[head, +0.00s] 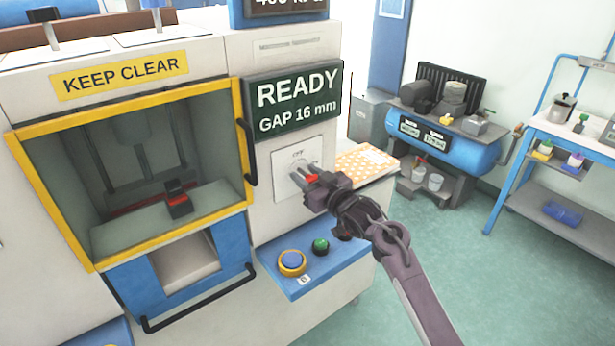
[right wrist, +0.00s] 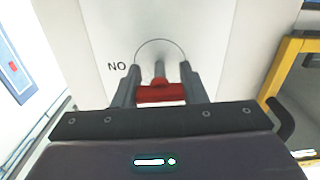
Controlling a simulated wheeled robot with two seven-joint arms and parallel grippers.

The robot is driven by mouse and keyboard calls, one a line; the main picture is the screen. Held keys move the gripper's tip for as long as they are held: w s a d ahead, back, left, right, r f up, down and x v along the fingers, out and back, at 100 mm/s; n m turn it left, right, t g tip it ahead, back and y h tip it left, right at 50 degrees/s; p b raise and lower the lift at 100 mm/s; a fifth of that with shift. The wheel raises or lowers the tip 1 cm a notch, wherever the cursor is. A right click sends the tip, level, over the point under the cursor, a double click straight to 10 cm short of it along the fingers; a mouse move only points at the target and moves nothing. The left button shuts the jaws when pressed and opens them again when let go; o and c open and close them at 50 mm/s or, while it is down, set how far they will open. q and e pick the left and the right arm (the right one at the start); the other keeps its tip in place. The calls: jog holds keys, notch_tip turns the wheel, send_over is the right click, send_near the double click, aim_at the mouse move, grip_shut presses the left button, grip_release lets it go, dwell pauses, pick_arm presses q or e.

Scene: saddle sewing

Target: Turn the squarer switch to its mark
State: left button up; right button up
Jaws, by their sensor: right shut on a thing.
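The squarer switch shows as a red handle (head: 311,178) on a pale plate (head: 290,158) on the machine's front, below the green READY sign. In the right wrist view the red handle (right wrist: 161,93) lies between the two fingers, in front of a thin arc on the plate. My right gripper (head: 309,179) is shut on the handle; its fingers also show in the right wrist view (right wrist: 160,90). Lettering reading "NO" (right wrist: 117,67) is left of the arc there. The plate's small print is unreadable in the head view. My left gripper is out of view.
A yellow-framed window (head: 247,150) with a black handle is to the left. A dotted sheet (head: 366,160) lies behind my gripper. Open floor is at right.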

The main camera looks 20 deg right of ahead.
jog(key=n+b, duration=0.2)
jog(key=n, duration=0.2)
jog(key=shift+f+n, duration=0.1)
jog(key=shift+n, duration=0.3)
jog(key=n+b, duration=0.2)
jog(key=n, duration=0.2)
jog(key=shift+b, duration=0.4)
jog(key=n+b, duration=0.2)
jog(key=n, duration=0.2)
jog(key=shift+f, duration=0.1)
jog(key=shift+n+b, duration=1.65)
jog(key=shift+n, duration=0.55)
jog(key=shift+a, duration=0.1)
jog(key=o, duration=1)
